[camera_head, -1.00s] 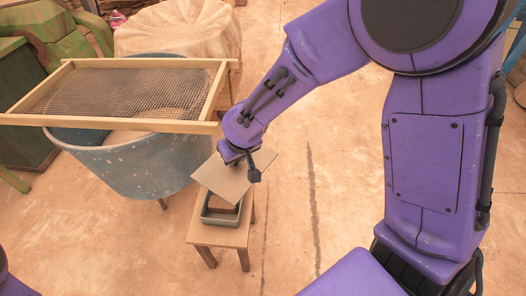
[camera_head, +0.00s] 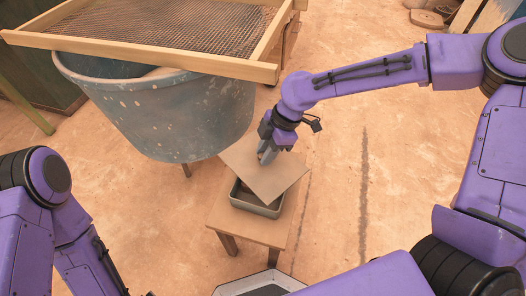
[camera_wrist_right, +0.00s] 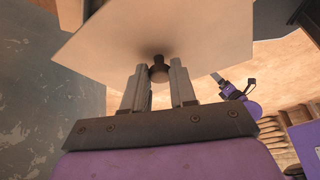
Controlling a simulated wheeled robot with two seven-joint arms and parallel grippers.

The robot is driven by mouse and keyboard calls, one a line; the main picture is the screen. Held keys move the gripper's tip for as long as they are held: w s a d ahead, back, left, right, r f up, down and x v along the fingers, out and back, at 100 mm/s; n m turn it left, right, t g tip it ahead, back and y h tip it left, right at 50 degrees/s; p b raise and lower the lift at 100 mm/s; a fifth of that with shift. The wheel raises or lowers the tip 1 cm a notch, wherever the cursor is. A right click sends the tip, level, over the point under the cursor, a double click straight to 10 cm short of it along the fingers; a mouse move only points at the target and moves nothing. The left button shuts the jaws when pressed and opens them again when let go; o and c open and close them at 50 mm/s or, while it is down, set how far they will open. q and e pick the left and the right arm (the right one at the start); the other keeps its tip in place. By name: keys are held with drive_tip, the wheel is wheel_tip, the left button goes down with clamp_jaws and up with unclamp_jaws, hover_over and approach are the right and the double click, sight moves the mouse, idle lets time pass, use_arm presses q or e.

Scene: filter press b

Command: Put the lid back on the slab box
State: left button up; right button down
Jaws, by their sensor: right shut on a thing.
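The lid (camera_head: 262,179) is a flat, tan, square plate with a small dark knob (camera_wrist_right: 158,72). My right gripper (camera_head: 268,154) is shut on the knob and holds the lid. The slab box (camera_head: 262,208), a grey-green rectangular box, stands on a small wooden stool. The lid hangs above the box, turned askew to its rim, and hides much of the opening. A dark gap shows beneath the lid's near edge. My left arm (camera_head: 50,225) enters at the left. A small purple gripper-like part (camera_wrist_right: 240,97) shows in the right wrist view; its fingers are unclear.
The wooden stool (camera_head: 222,220) has a little bare top around the box. A big grey-blue tub (camera_head: 175,115) with a wood-framed mesh screen (camera_head: 150,50) stands close behind and left. The floor (camera_head: 345,200) to the right is clear.

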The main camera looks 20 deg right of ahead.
drive_tip(key=shift+s+f+b, duration=0.1)
drive_tip(key=shift+f+b, duration=0.15)
drive_tip(key=shift+b, duration=0.05)
wheel_tip(320, 180, down, 4)
drive_tip(key=b, duration=0.5)
drive_tip(key=shift+f, duration=0.8)
drive_tip(key=shift+d+r+p, duration=0.15)
drive_tip(key=shift+p, duration=0.85)
drive_tip(key=shift+f+p, duration=0.25)
drive_tip(key=shift+p, duration=0.15)
idle(0.6)
drive_tip(key=shift+p, duration=0.5)
idle(0.5)
